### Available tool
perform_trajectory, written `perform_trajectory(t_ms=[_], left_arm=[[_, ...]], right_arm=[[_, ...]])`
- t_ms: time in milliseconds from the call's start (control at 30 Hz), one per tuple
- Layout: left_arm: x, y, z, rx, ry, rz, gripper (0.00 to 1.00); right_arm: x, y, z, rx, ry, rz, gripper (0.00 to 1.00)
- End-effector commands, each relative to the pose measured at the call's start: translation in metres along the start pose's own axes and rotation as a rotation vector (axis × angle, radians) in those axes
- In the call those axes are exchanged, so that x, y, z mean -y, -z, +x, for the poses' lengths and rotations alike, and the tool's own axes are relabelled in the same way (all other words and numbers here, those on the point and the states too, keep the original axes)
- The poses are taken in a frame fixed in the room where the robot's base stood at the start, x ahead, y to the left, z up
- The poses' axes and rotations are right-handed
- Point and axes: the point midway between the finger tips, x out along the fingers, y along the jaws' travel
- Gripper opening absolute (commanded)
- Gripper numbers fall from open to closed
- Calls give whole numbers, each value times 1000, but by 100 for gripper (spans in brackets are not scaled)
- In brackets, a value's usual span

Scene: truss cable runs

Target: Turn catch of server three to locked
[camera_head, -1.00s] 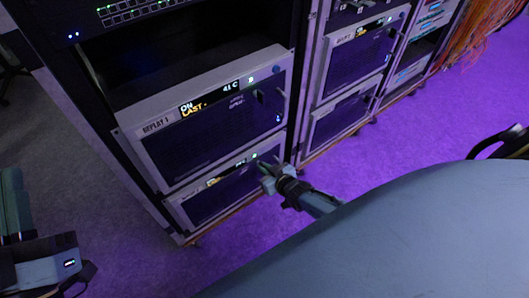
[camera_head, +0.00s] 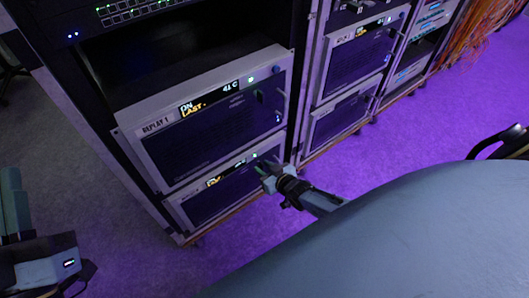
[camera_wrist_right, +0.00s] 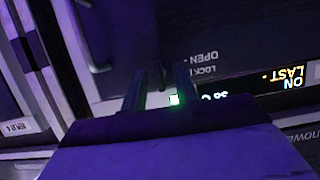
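The lower server (camera_head: 222,196) in the left rack has a lit display; its label is not readable in the head view. My right gripper (camera_head: 267,166) is at the right end of its front, hiding the catch there. In the right wrist view the two fingers (camera_wrist_right: 160,88) stand apart, one on each side of a small dark catch (camera_wrist_right: 160,72). A gap seems to show beside the catch, and I cannot tell whether a finger touches it. The words OPEN and LOCK (camera_wrist_right: 203,63) appear upside down beside it.
A server labelled REPLAY 1 (camera_head: 210,125) sits directly above, with its own catch (camera_head: 259,96). Another rack with two servers (camera_head: 340,117) stands close on the right. Orange cables (camera_head: 487,35) hang at the far right. The purple-lit floor in front is clear.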

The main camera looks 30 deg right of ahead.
Motion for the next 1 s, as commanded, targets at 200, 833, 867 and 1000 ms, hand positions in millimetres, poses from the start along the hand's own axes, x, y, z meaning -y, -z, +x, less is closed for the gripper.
perform_trajectory(t_ms=[200,833,867,1000], left_arm=[[0,0,1,9,0,0,0],[19,-87,-34,641,45,26,0],[20,-91,-38,675,48,27,0],[25,-108,-59,832,62,29,0]], right_arm=[[0,-1,-2,2,0,0,29],[0,0,-46,3,0,0,29],[0,0,-48,3,0,0,29],[0,1,-59,2,0,-1,29]])
